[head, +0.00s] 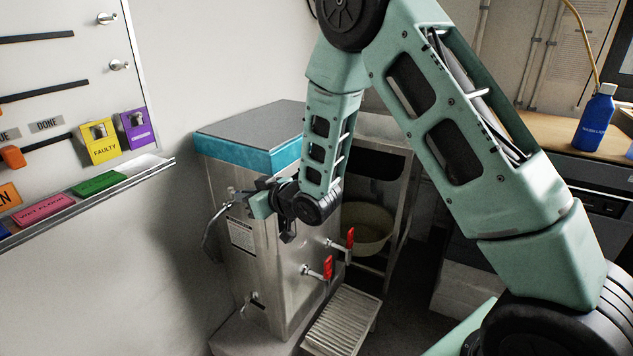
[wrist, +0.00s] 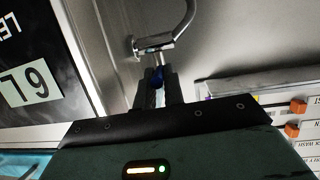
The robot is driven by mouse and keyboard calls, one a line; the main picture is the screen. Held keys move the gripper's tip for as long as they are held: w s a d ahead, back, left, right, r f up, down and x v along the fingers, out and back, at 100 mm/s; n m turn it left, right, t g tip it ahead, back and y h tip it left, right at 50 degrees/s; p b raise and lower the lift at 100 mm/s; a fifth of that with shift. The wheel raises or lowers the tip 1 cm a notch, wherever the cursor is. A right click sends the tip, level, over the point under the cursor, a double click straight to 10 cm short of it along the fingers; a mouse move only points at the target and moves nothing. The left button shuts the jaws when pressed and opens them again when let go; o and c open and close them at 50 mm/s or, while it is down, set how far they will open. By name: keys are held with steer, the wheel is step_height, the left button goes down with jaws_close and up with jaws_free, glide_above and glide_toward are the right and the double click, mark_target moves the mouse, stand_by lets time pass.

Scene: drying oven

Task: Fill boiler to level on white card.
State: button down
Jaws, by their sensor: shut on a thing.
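The boiler (head: 235,185) is a tall steel box with a teal band under its lid. My gripper (head: 248,203) is at its left front edge, beside a curved metal pipe (head: 208,228). A pale card reading 6L (wrist: 28,86) shows inverted on a black panel (wrist: 45,45) at the left. The water level inside the boiler cannot be seen.
Two red-handled taps (head: 328,268) (head: 350,238) stick out of the boiler above a slatted stand (head: 342,318). A pale bowl (head: 367,226) sits behind. A board with coloured tags (head: 100,141) hangs at left. A blue bottle (head: 595,120) stands on the right counter.

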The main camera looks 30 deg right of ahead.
steer(key=shift+w+r+n+y, duration=0.2)
steer(key=shift+n+y, duration=0.1)
steer(key=shift+n, duration=0.1)
steer(key=c, duration=1.4)
jaws_free()
steer(key=shift+s+f, duration=0.1)
steer(key=shift+d, duration=0.1)
steer(key=r+p+v, duration=0.1)
steer(key=p+v, duration=0.4)
steer(key=v, duration=0.7)
steer(key=shift+d+g+p, duration=0.2)
steer(key=shift+g+p, duration=0.1)
